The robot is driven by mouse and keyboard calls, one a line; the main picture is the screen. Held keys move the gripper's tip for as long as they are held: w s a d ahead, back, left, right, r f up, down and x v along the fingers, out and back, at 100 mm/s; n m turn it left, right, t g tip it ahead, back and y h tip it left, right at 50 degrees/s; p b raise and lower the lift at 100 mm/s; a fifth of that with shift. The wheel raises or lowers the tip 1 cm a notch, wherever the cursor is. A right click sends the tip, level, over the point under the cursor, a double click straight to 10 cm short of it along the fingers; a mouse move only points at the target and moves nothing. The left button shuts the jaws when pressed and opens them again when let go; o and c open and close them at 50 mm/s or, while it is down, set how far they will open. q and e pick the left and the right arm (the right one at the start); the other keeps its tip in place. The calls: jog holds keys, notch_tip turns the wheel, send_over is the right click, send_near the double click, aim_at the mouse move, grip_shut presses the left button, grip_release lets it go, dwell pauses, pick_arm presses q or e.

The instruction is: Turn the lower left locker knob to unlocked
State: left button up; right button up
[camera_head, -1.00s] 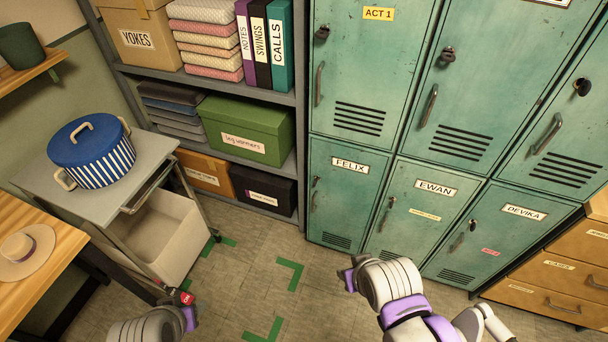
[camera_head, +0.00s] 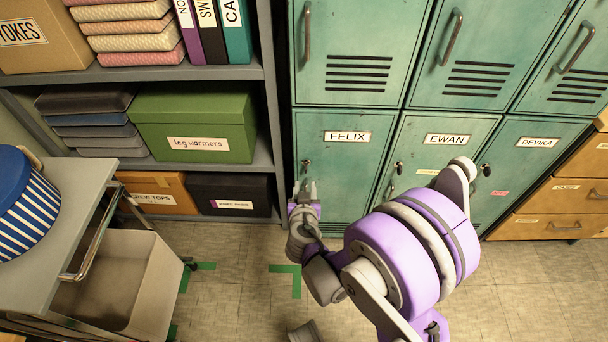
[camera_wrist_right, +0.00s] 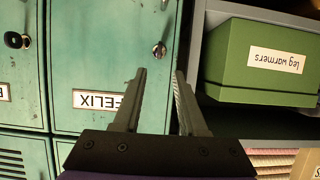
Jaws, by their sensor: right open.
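The lower left locker (camera_head: 345,198) is the green door labelled FELIX. It shows upside down in the right wrist view (camera_wrist_right: 100,60). My right gripper (camera_head: 305,187) is open and empty, just below the knob in the head view. In the wrist view the knob lies beyond the fingertips (camera_wrist_right: 159,73), between their lines, apparently not touched. My left gripper is out of view.
The EWAN locker (camera_head: 440,155) and DEVIKA locker (camera_head: 530,160) stand to the right. A shelf with a green leg warmers box (camera_head: 192,125) is close on the left. A grey cart (camera_head: 70,190) stands at far left. Floor in front of the lockers is open.

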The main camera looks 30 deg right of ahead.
aim_at(306, 170)
jog(key=b+x, duration=0.1)
jog(key=x, duration=0.9)
jog(key=shift+w+d+f, duration=0.15)
jog(key=shift+w+d, duration=0.05)
jog(key=shift+w, duration=0.1)
jog(key=shift+c, duration=0.3)
grip_shut()
